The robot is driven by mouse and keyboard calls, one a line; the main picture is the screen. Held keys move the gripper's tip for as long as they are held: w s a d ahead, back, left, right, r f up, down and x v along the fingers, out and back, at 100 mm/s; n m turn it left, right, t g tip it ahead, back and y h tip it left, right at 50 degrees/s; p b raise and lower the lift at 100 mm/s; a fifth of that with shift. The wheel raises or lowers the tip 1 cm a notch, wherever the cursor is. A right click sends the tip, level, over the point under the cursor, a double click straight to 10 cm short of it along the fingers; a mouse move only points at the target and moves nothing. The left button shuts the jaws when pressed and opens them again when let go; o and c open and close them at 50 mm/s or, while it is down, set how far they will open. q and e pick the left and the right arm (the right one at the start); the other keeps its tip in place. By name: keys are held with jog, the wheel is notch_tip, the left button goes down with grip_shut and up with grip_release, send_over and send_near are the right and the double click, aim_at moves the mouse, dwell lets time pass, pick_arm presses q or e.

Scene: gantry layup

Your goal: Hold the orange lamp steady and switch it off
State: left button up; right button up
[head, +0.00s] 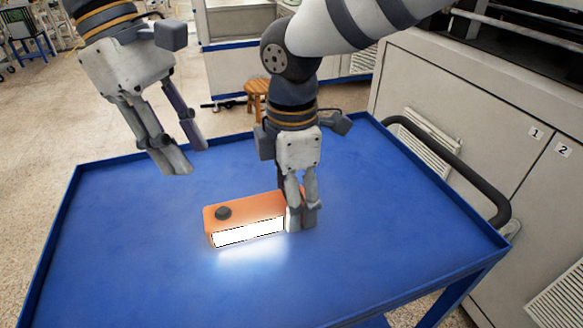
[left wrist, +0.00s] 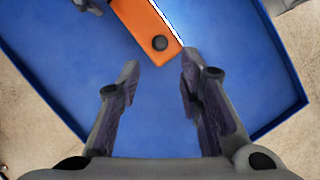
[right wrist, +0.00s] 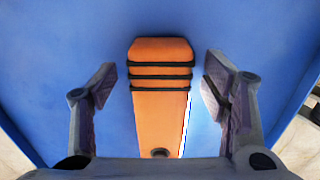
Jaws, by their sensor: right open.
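The orange lamp (head: 244,207) lies on the blue cart top, its white panel lit and glowing onto the surface. A dark round knob (head: 223,213) sits on its top near the left end. My right gripper (head: 301,218) is down at the lamp's right end; in the right wrist view its open fingers stand on either side of the lamp's black-banded end (right wrist: 160,75), with gaps visible. My left gripper (head: 185,160) is open and empty, above the cart to the left of the lamp. In the left wrist view the knob (left wrist: 160,43) shows ahead of its fingers.
The blue cart top (head: 120,240) has a raised rim and is otherwise clear. A black handle (head: 455,160) runs along its right side. A grey cabinet (head: 480,110) stands beyond on the right, and a wooden stool (head: 257,93) stands behind the cart.

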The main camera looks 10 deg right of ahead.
jog(key=shift+f, duration=0.3)
jog(key=shift+c, duration=0.5)
jog(key=c, duration=1.3)
pick_arm(q)
grip_shut()
